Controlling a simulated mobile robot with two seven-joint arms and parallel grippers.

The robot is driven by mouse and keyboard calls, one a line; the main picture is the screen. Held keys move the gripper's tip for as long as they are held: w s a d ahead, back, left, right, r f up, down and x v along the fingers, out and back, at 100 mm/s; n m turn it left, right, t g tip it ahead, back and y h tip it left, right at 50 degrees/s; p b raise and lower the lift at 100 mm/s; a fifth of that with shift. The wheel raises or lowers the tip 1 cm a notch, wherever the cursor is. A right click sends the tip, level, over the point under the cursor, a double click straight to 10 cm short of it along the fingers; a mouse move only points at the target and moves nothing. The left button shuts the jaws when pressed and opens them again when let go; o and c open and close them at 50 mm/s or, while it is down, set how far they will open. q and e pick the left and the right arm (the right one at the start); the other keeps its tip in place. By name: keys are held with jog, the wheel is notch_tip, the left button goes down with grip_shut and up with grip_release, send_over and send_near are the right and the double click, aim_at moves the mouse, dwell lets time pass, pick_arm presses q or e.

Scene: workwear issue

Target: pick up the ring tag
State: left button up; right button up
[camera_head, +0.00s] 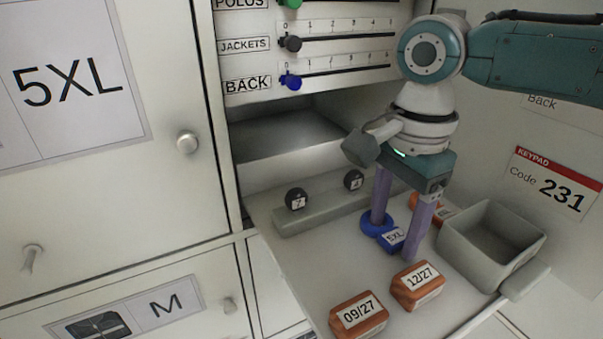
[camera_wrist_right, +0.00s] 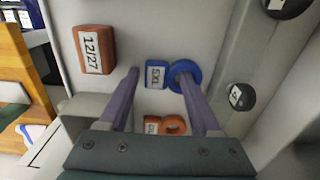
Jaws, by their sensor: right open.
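A blue ring tag labelled 5XL (camera_head: 378,228) lies on the pale shelf. It also shows in the right wrist view (camera_wrist_right: 186,67), with its label block left of the ring. My right gripper (camera_head: 397,240) points down with its two purple fingers apart, one at the ring and one beyond the label. In the right wrist view the fingertips (camera_wrist_right: 159,74) also straddle the tag. I cannot tell whether they touch it. An orange ring tag (camera_wrist_right: 173,124) lies close by; in the head view it is partly hidden behind a finger. My left gripper is not in view.
Two orange blocks marked 09/27 (camera_head: 359,315) and 12/27 (camera_head: 417,287) lie at the front. A grey open bin (camera_head: 457,251) stands to the right. A grey bar (camera_head: 325,213) with two dark numbered knobs lies behind. A slider panel and cabinet doors enclose the area.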

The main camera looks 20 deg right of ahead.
grip_shut()
dwell(0.4)
notch_tip(320, 180, up, 14)
notch_tip(320, 180, up, 6)
jog(key=p, duration=0.1)
send_over(392, 233)
